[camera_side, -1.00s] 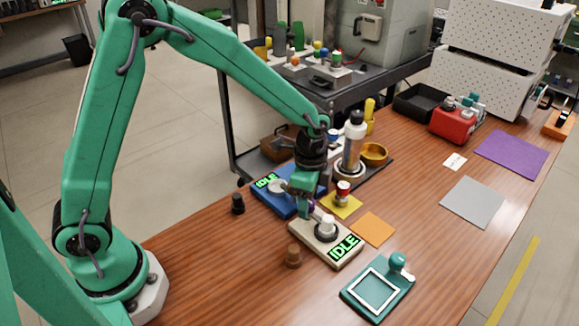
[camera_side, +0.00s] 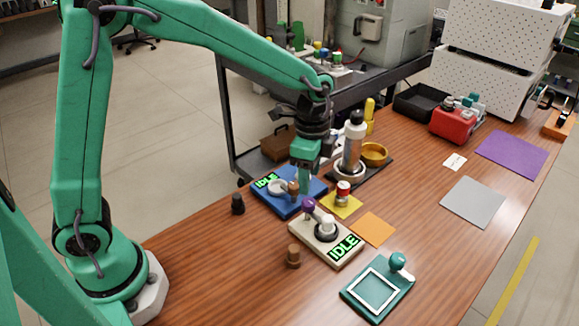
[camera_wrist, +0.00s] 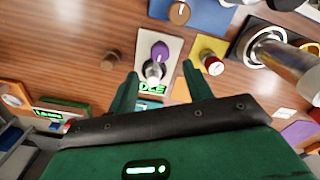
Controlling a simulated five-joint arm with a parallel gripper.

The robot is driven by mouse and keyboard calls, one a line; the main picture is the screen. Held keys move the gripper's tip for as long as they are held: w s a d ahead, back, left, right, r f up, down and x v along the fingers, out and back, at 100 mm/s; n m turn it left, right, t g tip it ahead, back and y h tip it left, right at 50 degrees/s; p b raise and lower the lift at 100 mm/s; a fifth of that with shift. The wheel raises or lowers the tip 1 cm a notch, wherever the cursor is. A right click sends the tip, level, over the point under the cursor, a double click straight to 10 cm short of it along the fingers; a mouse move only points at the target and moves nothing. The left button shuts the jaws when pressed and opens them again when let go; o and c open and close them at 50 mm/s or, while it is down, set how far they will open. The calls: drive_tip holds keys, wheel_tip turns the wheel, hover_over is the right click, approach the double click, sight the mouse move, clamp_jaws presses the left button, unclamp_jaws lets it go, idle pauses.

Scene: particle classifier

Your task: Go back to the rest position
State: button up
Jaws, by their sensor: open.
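My gripper (camera_side: 306,188) hangs pointing down over the work table, just above the beige device and near the blue one. In the wrist view my gripper (camera_wrist: 159,70) has its two green fingers spread, with nothing held between them. The beige device (camera_side: 344,262) shows a lit IDLE display and carries a purple knob (camera_side: 308,204) and a white-topped piece (camera_side: 327,223). The purple knob (camera_wrist: 160,50) also shows in the wrist view, beyond the fingertips. The blue device (camera_side: 268,201) behind also reads IDLE and has a brown knob (camera_side: 293,187).
A tall bottle (camera_side: 352,148) stands close to the right of my gripper, by a gold bowl (camera_side: 374,153). A dark cart (camera_side: 238,135) stands behind the table. The air to the left over the floor is clear.

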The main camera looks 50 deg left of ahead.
drive_tip(key=shift+r, duration=0.2)
drive_tip(key=shift+s+a+r, duration=0.2)
drive_tip(key=shift+r, duration=0.15)
drive_tip(key=s+a+r+n+t, duration=0.2)
drive_tip(key=s+a+r+n, duration=0.3)
drive_tip(key=s, duration=0.4)
drive_tip(key=s+a+r+n+t, duration=0.3)
drive_tip(key=s+a+r+n, duration=0.2)
drive_tip(key=s+n, duration=0.2)
drive_tip(key=shift+s+r+n+t, duration=0.15)
drive_tip(key=shift+s+n+t, duration=0.2)
drive_tip(key=shift+s, duration=0.8)
drive_tip(key=shift+a, duration=0.1)
